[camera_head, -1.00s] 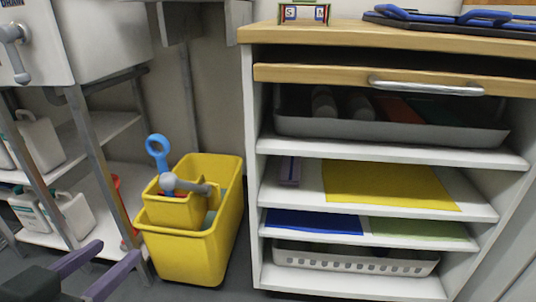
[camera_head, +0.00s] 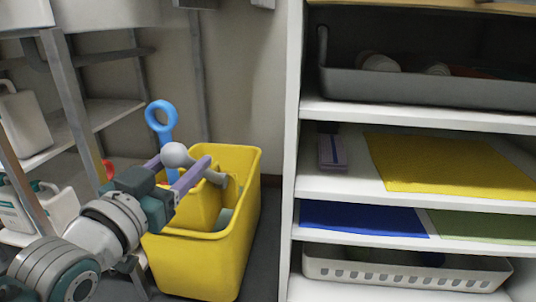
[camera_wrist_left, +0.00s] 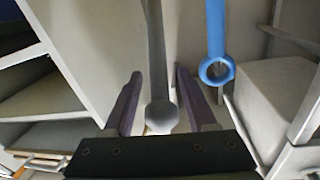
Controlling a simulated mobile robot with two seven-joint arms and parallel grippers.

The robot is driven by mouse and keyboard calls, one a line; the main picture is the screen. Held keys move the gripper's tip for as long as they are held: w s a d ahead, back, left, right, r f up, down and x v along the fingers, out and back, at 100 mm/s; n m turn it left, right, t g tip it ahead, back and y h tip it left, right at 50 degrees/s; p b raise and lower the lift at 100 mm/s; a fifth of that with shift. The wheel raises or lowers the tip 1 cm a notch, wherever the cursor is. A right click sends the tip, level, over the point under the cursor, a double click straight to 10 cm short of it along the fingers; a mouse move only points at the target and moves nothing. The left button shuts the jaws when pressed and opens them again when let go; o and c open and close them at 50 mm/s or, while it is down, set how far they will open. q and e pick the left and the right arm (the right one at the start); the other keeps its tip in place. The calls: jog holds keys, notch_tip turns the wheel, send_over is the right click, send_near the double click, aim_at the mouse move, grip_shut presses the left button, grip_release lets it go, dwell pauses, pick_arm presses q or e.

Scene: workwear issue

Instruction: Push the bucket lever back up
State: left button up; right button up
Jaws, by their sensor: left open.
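The yellow bucket (camera_head: 205,262) stands on the floor left of the shelf unit, with a smaller yellow wringer part at its top. The grey lever (camera_head: 216,178) has a round knob and lies low, slanting across the wringer top. My left gripper (camera_head: 182,162) is open, with its purple fingers on either side of the knob end. In the left wrist view the lever (camera_wrist_left: 158,65) runs between the two fingers, with a visible gap on each side. A blue ring-ended handle (camera_head: 161,117) stands up behind the gripper; it also shows in the wrist view (camera_wrist_left: 216,68).
A white shelf unit (camera_head: 296,170) with trays and folded cloths stands close on the right. A metal rack (camera_head: 75,95) with white jugs (camera_head: 55,212) is on the left. A wall lies behind the bucket. A narrow strip of floor separates bucket and shelves.

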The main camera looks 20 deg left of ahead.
pick_arm(q)
jog(key=shift+w, duration=0.35)
grip_shut()
dwell(1.2)
